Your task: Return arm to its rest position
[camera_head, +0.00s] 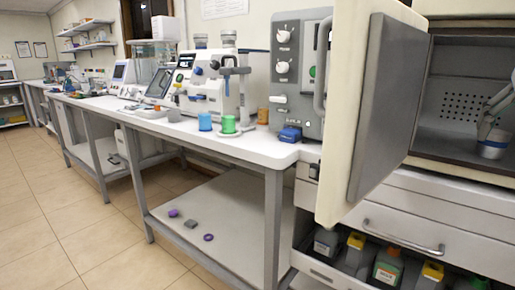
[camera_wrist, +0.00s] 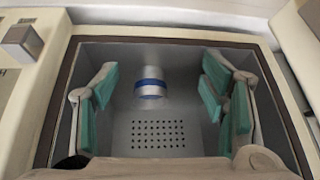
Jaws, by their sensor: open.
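A white cylindrical container (camera_head: 492,146) with a blue band stands inside an open grey chamber at the right of the head view. It also shows in the wrist view (camera_wrist: 150,84), ahead and between the fingers. My gripper (camera_wrist: 161,76) is open, with teal pads spread wide to either side of the container and a visible gap on both sides. It holds nothing. In the head view, a grey part at the right edge, probably my gripper or arm, reaches into the chamber just above the container and overlaps it in the picture.
The chamber's thick door (camera_head: 372,110) stands open to its left. The chamber rim (camera_wrist: 170,37) surrounds the fingers in the wrist view. Below is an open drawer with several bottles (camera_head: 388,265). Left of the door are a grey instrument (camera_head: 298,75), a green cup (camera_head: 228,124) and a blue cup (camera_head: 205,121).

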